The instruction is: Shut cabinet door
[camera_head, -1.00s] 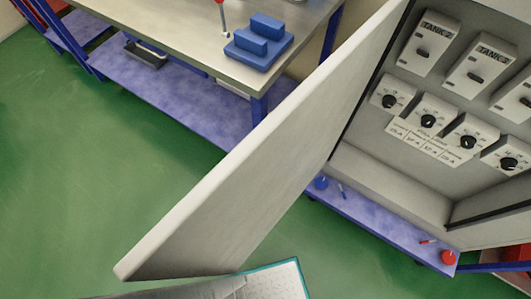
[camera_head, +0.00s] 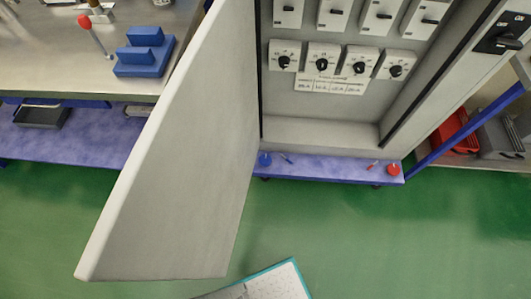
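The grey cabinet door (camera_head: 185,165) stands wide open, hinged at the left side of the cabinet (camera_head: 335,132), and swings out toward me. Inside the cabinet are white switch boxes in an upper row and several black-knobbed dials (camera_head: 322,58) below, with a printed label under them. A black handle or latch (camera_head: 502,38) sits on a grey panel at the cabinet's right. My gripper is not visible in the head view.
A metal workbench (camera_head: 40,65) with a blue block holder (camera_head: 144,55) and a red-topped lever (camera_head: 90,28) stands at left. A blue shelf (camera_head: 335,169) runs below the cabinet. Red and grey bins (camera_head: 455,132) are at right. Green floor is open in front.

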